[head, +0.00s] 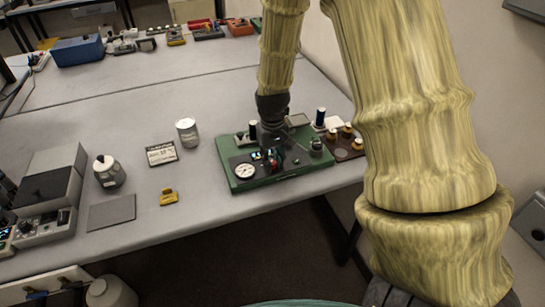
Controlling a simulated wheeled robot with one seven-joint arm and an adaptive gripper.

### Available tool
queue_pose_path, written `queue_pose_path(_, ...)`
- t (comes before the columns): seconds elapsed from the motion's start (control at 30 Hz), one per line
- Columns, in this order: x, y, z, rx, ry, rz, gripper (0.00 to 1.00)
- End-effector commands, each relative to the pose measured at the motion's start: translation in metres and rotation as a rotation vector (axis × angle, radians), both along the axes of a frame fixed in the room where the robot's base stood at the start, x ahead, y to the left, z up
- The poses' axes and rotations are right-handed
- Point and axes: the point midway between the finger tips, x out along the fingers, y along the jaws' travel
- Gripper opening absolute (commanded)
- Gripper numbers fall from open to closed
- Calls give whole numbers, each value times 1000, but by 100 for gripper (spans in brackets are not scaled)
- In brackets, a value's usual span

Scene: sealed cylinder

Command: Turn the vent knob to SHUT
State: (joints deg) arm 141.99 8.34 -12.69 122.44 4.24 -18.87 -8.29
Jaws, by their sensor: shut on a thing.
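A green-based device (240,186) stands near the front edge of the grey table. It carries a white round gauge (244,171), a small lit blue display (257,155) and a small red part (273,163). A rounded grey knob-like part (316,146) is at its right end. My dark gripper (273,152) reaches down from above onto the middle of the device. It is shut on a small part there, which the fingers mostly hide. I cannot read any SHUT mark or tell which way the vent knob points.
Left of the device are a grey can (187,132), a label card (161,153), a yellow block (168,197) and a lidded grey pot (109,171). The table behind is mostly clear.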

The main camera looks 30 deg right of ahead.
Motion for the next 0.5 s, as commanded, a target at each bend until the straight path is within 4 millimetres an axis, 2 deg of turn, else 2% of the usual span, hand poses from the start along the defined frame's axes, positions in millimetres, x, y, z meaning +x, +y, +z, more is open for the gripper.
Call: queue_pose_path(0.5,1,-1,3,1,-2,490,0)
